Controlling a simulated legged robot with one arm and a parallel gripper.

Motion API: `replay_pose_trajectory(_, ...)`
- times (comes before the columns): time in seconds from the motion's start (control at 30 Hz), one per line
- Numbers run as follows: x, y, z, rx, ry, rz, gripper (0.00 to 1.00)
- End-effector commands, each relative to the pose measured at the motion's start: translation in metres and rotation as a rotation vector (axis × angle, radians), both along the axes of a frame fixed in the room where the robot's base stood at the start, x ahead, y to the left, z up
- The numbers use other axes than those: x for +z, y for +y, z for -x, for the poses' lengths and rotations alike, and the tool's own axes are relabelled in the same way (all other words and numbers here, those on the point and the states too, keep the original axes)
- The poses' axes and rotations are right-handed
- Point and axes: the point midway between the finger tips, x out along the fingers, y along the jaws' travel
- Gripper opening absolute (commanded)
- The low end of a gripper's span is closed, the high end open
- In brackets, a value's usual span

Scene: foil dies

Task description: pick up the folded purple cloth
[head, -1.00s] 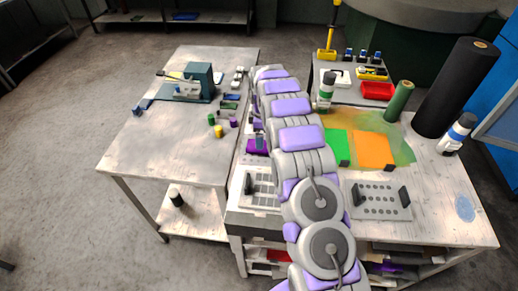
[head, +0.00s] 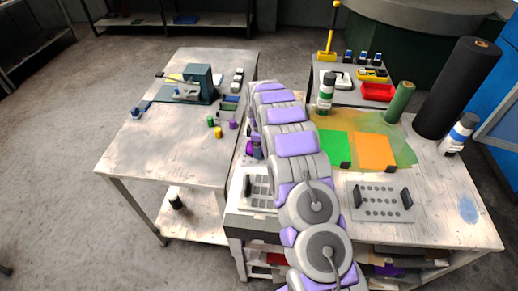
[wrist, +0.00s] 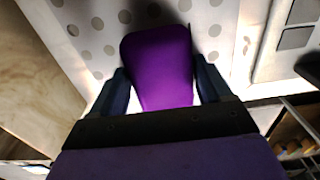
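The folded purple cloth (wrist: 160,65) lies between the two dark fingers of my gripper (wrist: 162,78) in the wrist view. The fingers stand wide apart, one along each side of the cloth, and its far end reaches past the fingertips. I see no clear sign that they grip it. In the head view a bit of purple (head: 250,147) shows at the left edge of my arm. My arm hides the rest of the cloth there, and most of my gripper.
A light dotted surface (wrist: 215,22) lies around the cloth. Yellow (head: 218,132) and green (head: 211,121) cylinders stand on the left table (head: 165,150). A green square (head: 335,146), an orange square (head: 372,150) and a grey perforated plate (head: 380,202) lie right of my arm.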

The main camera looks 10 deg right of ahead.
Motion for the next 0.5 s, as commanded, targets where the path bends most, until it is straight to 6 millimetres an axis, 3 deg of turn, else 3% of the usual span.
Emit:
replay_pose_trajectory(0.33, 0.0002, 0.0002, -0.0001, 0.001, 0.000, 0.000, 0.44)
replay_pose_trajectory(0.5, 0.0001, -0.0002, 0.0001, 0.000, 0.000, 0.000, 0.43)
